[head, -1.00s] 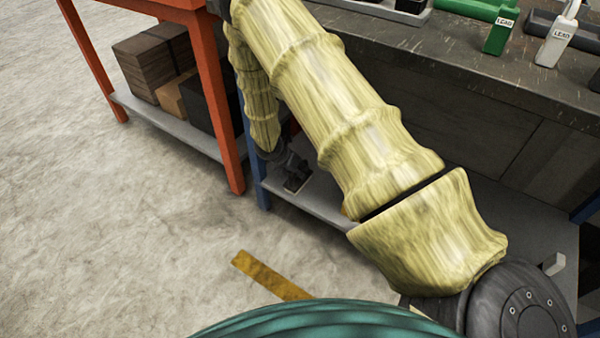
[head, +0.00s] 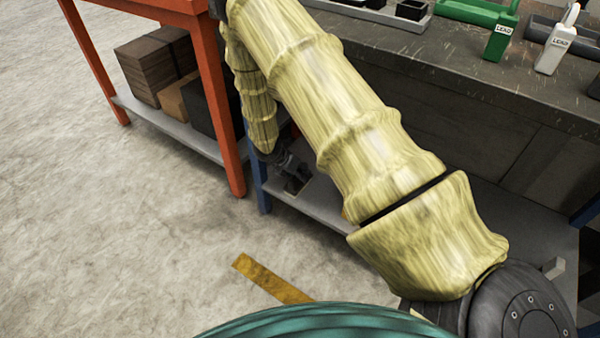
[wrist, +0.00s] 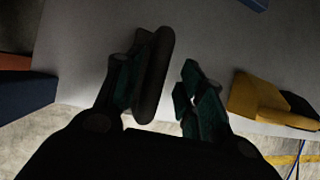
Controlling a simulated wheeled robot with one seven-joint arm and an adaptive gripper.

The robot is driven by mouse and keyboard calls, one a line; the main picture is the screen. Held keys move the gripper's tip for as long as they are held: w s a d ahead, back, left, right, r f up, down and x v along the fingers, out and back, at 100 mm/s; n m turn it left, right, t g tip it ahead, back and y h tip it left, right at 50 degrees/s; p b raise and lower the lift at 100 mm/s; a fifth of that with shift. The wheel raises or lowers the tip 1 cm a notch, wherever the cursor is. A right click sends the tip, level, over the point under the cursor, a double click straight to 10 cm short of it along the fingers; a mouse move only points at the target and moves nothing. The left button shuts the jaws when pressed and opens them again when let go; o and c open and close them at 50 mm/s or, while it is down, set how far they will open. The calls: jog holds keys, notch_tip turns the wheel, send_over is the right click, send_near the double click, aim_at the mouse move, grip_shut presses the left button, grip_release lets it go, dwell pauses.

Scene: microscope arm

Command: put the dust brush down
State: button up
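My gripper (head: 294,180) is low at the grey lower shelf (head: 325,208) under the workbench, mostly in shadow. In the wrist view its two fingers (wrist: 168,68) stand apart. A long dark rounded thing, which looks like the dust brush (wrist: 153,78), lies between them along the left finger. It seems to touch that finger, and a gap shows between it and the right finger. The grey shelf surface (wrist: 215,40) is behind the fingers. Whether the brush rests fully on the shelf cannot be told. The brush cannot be made out clearly in the head view.
A yellow object (wrist: 262,100) lies on the shelf right of my fingers. A dark blue block (wrist: 22,98) is at the left. In the head view, an orange rack (head: 222,100) with boxes (head: 150,70) stands beside the blue shelf leg (head: 262,190). Bottles (head: 556,48) stand on the bench.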

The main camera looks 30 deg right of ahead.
jog(key=w+p+v, duration=0.1)
jog(key=p+v, duration=0.2)
jog(key=v, duration=0.7)
jog(key=s+a+f+m+g+y, duration=0.1)
jog(key=s+a+f+m+y, duration=0.2)
jog(key=s+a+f+m, duration=0.7)
jog(key=s+a+f+m+g+y, duration=0.1)
jog(key=s+a+f+m+y, duration=0.2)
jog(key=s, duration=1.3)
jog(key=s+a+m+t, duration=0.1)
jog(key=s+m, duration=0.9)
jog(key=s, duration=0.4)
jog(key=shift+r+m, duration=0.25)
jog(key=shift+m, duration=0.05)
jog(key=shift+w+a, duration=0.1)
jog(key=shift+a, duration=0.05)
